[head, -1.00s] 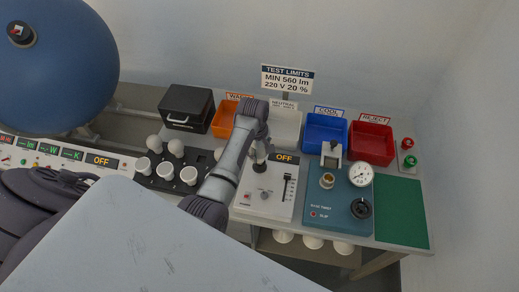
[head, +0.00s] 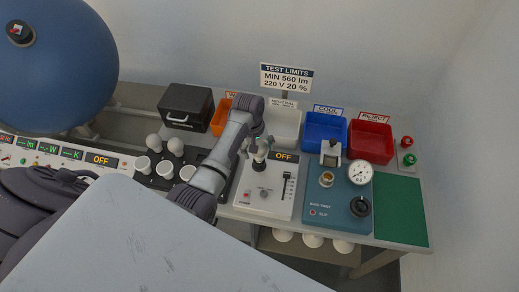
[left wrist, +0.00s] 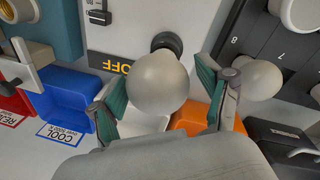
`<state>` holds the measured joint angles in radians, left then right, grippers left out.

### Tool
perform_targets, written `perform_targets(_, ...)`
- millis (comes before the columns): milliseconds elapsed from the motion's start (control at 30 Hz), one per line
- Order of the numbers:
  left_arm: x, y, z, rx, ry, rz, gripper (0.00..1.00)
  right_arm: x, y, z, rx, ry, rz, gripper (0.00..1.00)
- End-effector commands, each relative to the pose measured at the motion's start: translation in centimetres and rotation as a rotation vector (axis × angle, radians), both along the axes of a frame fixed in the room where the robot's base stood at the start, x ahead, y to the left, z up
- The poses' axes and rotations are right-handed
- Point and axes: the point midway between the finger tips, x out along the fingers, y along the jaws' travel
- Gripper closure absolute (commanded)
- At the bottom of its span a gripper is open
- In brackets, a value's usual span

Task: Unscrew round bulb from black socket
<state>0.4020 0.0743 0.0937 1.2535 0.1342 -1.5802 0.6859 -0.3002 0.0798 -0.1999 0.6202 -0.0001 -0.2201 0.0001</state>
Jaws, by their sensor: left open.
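The round bulb (left wrist: 158,84) is a white globe in the middle of the left wrist view. Behind it shows the black socket (left wrist: 167,43), on the panel with the OFF display. In the head view the socket (head: 259,166) stands on the white test box, with the bulb small and partly hidden by my gripper. My left gripper (head: 259,146) is open above the socket. Contact cannot be seen. My right gripper is not in view.
A black rack (head: 207,160) with several white bulbs lies left of the test box; one bulb (left wrist: 258,80) appears close beside a finger. Orange (head: 221,117), blue (head: 325,131) and red (head: 370,140) bins stand behind. A blue twist tester (head: 335,205) is at right.

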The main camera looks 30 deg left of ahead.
Motion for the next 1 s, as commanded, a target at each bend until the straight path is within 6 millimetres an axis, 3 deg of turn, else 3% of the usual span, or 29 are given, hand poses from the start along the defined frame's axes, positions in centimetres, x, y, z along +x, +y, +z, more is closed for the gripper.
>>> perform_targets(633, 0.18, 0.98, 0.1, 0.0, 0.0, -1.273, 0.23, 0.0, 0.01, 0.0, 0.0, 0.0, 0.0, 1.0)
perform_targets(800, 0.15, 1.04, 0.07, -0.001, -0.001, -1.426, 0.23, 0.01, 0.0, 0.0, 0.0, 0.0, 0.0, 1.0)
perform_targets(1000, 0.15, 0.99, 0.05, -0.002, -0.001, -1.434, 0.23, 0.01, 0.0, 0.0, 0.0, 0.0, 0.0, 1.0)
